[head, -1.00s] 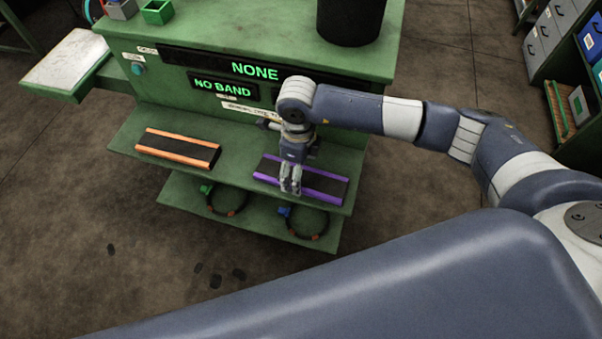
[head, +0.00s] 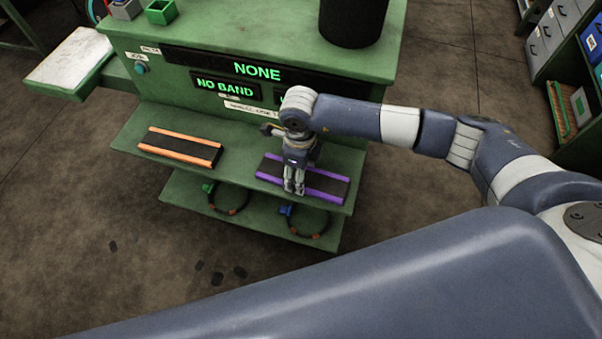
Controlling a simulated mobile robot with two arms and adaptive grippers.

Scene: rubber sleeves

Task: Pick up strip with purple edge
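The strip with purple edges (head: 325,187) is dark with a purple band along each long side. It lies on the right part of the green shelf (head: 235,177). My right gripper (head: 294,188) points down over the strip's left-middle part and hides some of it. Its two fingers show close together with a narrow gap. I cannot tell whether they touch the strip or hold it. A similar strip with orange edges (head: 180,146) lies on the left of the same shelf. My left gripper is not in view.
Two dark looped bands with coloured clips hang or lie below the shelf, one on the left (head: 229,203) and one on the right (head: 308,226). A black cylinder (head: 352,20) and a green box (head: 161,12) stand on the green bench top. Displays read "NONE" and "NO BAND".

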